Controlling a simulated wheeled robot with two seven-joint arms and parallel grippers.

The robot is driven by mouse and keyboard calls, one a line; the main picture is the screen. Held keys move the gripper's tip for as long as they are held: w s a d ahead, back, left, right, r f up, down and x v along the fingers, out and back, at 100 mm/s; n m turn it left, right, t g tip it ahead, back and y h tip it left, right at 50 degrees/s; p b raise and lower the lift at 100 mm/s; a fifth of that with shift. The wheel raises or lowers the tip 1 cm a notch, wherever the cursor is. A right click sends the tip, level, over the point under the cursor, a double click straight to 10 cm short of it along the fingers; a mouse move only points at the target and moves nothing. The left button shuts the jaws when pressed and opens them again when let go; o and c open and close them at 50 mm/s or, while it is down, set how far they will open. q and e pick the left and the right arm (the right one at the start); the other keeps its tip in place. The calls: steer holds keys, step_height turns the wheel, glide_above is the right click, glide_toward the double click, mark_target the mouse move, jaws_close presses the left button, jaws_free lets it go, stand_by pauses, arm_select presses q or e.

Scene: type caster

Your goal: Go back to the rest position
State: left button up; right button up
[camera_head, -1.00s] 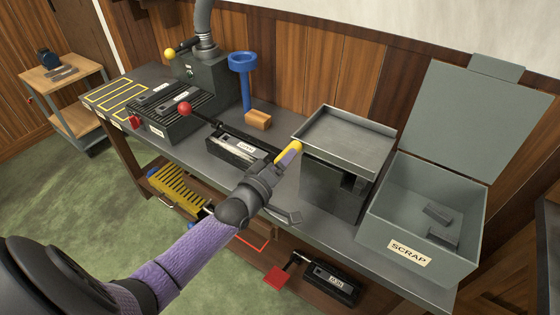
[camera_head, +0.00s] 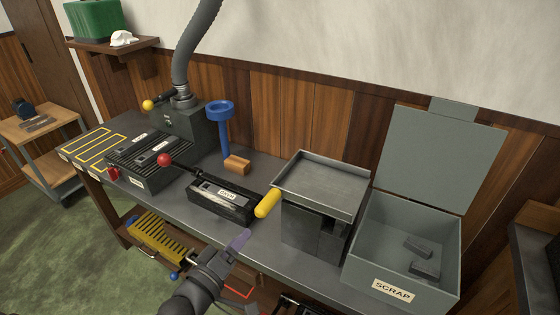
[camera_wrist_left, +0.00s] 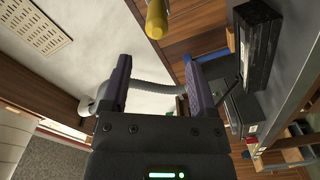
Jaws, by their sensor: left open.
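My left gripper (camera_head: 235,242) shows low in the middle of the head view, in front of the bench edge. Its two purple fingers stand apart and empty in the left wrist view (camera_wrist_left: 158,82). The yellow handle (camera_head: 268,203) is beyond the fingertips, apart from them, and also shows at the top of the left wrist view (camera_wrist_left: 156,20). My right gripper is not in view.
The workbench holds a black mould block (camera_head: 223,203), a machine with a red knob (camera_head: 164,159), a blue funnel stand (camera_head: 221,112), a grey tray (camera_head: 322,185) and an open scrap bin (camera_head: 392,290). A yellow slotted rack (camera_head: 157,238) sits below. Green floor is clear at left.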

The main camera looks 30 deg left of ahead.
arm_select(q)
steer(key=s+d+f+m+g+b, duration=0.1)
steer(key=s+f+m+g, duration=0.3)
steer(key=f, duration=0.7)
steer(key=s+d+f+m+g, duration=0.1)
steer(key=s+f+g, duration=0.4)
steer(key=f, duration=0.6)
steer(key=s+d+f+m+g, duration=0.2)
steer(key=s+f+m, duration=0.1)
steer(key=s, duration=0.5)
steer(key=s+d+f+m+g+b, duration=0.1)
steer(key=s+d+f+m+g, duration=0.1)
steer(key=s+f, duration=0.3)
steer(key=s+d+f+m+g, duration=0.2)
steer(key=s+f+m+g, duration=0.1)
steer(key=s, duration=0.7)
steer(key=shift+s+f+m+g+y, duration=0.4)
steer(key=shift+f+g, duration=0.3)
steer(key=shift+f, duration=0.25)
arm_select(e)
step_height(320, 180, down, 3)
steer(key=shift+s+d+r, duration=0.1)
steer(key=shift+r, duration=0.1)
arm_select(q)
steer(key=shift+w+a, duration=0.1)
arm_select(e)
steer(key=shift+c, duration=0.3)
